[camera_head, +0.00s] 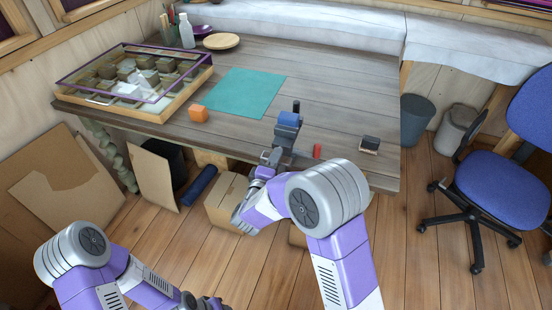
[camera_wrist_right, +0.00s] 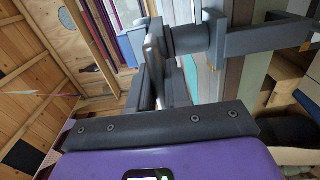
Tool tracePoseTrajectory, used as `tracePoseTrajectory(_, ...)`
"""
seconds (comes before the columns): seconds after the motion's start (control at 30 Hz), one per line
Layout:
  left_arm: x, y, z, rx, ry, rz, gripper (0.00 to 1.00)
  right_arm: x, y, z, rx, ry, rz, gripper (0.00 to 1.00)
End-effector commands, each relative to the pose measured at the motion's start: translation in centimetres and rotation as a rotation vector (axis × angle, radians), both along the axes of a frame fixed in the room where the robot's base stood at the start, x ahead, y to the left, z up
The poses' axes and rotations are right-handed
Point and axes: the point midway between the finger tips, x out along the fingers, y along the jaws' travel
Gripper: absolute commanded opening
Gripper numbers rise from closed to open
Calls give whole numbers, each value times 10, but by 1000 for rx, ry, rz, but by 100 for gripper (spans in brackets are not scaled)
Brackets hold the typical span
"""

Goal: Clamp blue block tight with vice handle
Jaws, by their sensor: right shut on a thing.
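The grey vice (camera_head: 284,140) is fixed at the table's front edge. The blue block (camera_head: 289,119) sits at the top of the vice; whether both jaws touch it is not clear. My right gripper (camera_head: 267,171) is at the vice's front. In the right wrist view its dark fingers (camera_wrist_right: 160,88) are shut on the vice handle (camera_wrist_right: 154,48), a grey bar joined by a screw to the vice body (camera_wrist_right: 238,42). The fingers partly hide the handle. My left gripper (camera_head: 207,301) shows only partly at the bottom edge, away from the table; its jaws are unclear.
An orange block (camera_head: 198,114), a teal mat (camera_head: 241,93) and a framed glass case (camera_head: 135,78) lie on the table (camera_head: 340,90) left of the vice. A small red block (camera_head: 317,151) and a dark block (camera_head: 370,143) lie to its right. A blue chair (camera_head: 500,195) stands right.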

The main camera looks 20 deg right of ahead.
Motion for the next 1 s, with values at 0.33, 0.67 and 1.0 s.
tracePoseTrajectory(0.33, 0, 0, 0, 0, 0, 0, 43, 0, 0, -1, 273, -182, -1, 0)
tracePoseTrajectory(0.67, 0, 0, 0, 0, 0, 0, 43, 0, 0, -1, 532, -357, 0, 0)
tracePoseTrajectory(1.0, 0, 0, 0, 0, 0, 0, 43, 0, 0, -1, 800, -538, -1, 0)
